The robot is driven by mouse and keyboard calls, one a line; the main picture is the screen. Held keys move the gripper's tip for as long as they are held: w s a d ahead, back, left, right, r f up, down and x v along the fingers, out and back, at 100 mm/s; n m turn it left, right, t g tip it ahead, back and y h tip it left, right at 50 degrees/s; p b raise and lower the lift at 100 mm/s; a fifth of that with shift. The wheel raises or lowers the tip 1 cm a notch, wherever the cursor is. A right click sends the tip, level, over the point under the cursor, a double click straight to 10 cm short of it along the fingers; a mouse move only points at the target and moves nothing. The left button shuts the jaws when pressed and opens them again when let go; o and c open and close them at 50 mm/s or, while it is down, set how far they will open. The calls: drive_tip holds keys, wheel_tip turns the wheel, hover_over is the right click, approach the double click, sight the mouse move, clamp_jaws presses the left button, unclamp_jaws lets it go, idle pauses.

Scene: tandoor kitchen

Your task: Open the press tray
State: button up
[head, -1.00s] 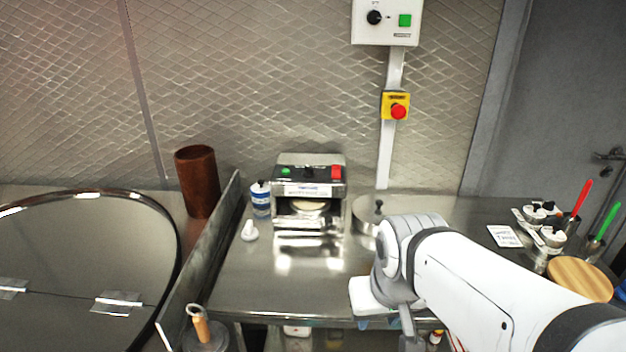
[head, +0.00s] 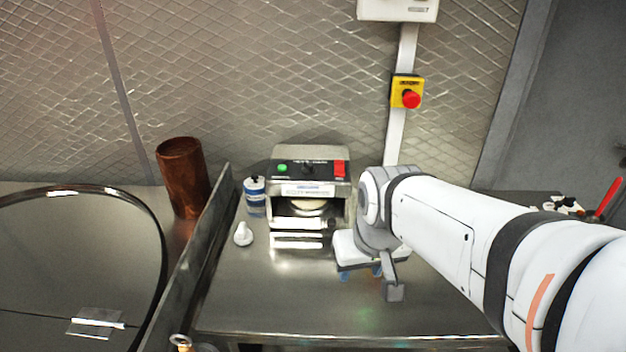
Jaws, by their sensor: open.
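The press (head: 311,167) is a steel box against the back wall, with a green button, a dark knob and a red switch on top. Its front slot is open to view, and a pale round disc (head: 309,204) lies inside. The press tray (head: 297,240) shows as a shiny metal front low on the machine; I cannot tell how far out it sits. My gripper (head: 360,274) is open, pointing down over the steel table just right of and nearer than the press, apart from the tray.
A blue-and-white bottle (head: 254,198) and a small white object (head: 243,234) stand left of the press. A steel divider (head: 205,262) and brown cylinder (head: 183,178) are further left. The steel table (head: 270,295) is clear in front of the press.

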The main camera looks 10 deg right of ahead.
drive_tip(key=n+t, duration=0.1)
drive_tip(key=n, duration=0.1)
approach(331, 221)
drive_tip(key=shift+y, duration=0.4)
drive_tip(key=x, duration=0.8)
drive_tip(key=shift+d+f, duration=0.15)
drive_tip(key=shift+d, duration=0.2)
drive_tip(key=shift+c, duration=0.2)
